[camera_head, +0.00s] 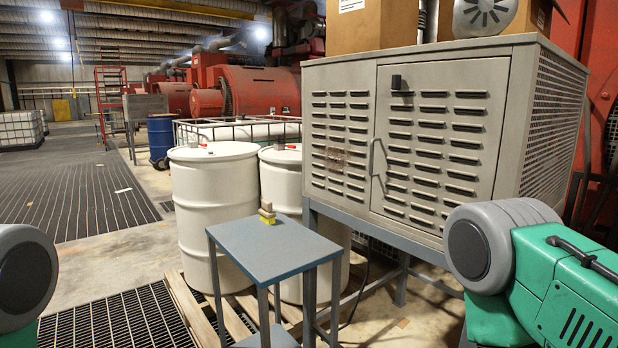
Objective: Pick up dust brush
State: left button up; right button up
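A small brush (267,214) with a tan wooden upper part and yellow at its base sits on a small blue-grey metal table (274,245), near the table's far edge. It is small in the picture and its details are hard to make out. Nothing touches it except the table top. Parts of my arms show at the lower left and lower right edges, both well apart from the brush. Neither of my grippers is in view.
White drums (213,205) stand on a wooden pallet (190,308) just behind the table. A grey louvred cabinet (440,130) on a blue stand is close on the right, with cardboard boxes (372,22) on top. The floor at the left is open, with grating (75,200).

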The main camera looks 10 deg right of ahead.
aim_at(267, 214)
jog(key=i+j, duration=1.95)
jog(key=i+j+z, duration=0.1)
jog(key=i+j, duration=0.25)
jog(key=i+j+z, duration=0.1)
jog(key=i+j, duration=0.2)
jog(key=i+j+z, duration=0.1)
jog(key=i+j, duration=0.25)
jog(key=j, duration=0.2)
jog(key=i+j+z, duration=0.1)
jog(key=i+j, duration=0.2)
jog(key=j, duration=0.1)
